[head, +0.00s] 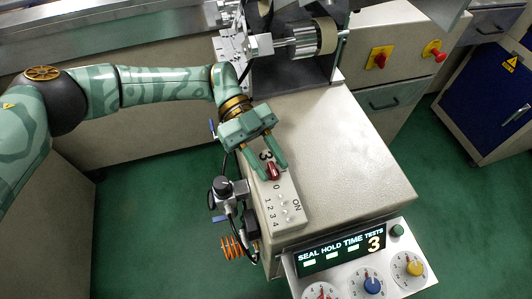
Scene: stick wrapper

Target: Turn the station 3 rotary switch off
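The station 3 switch box (284,213) is a pale panel on the side of the beige machine cabinet, marked 3, 0 and ON, with a row of small numbered parts. Its rotary switch is a small red knob (272,171) near the upper end, below the 3 and above the 0. My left gripper (271,174) reaches down over it, with one green finger on each side of the knob. The fingers are spread, and a gap shows between them and the knob. The exact knob angle is hard to read. My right gripper is not in view.
A black regulator with fittings (229,192) and an orange coil (231,247) sit just left of the box. A display panel with dials (340,252) is at the bottom right. Another red switch on yellow (380,57) and a red push button (434,51) are at the upper right.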

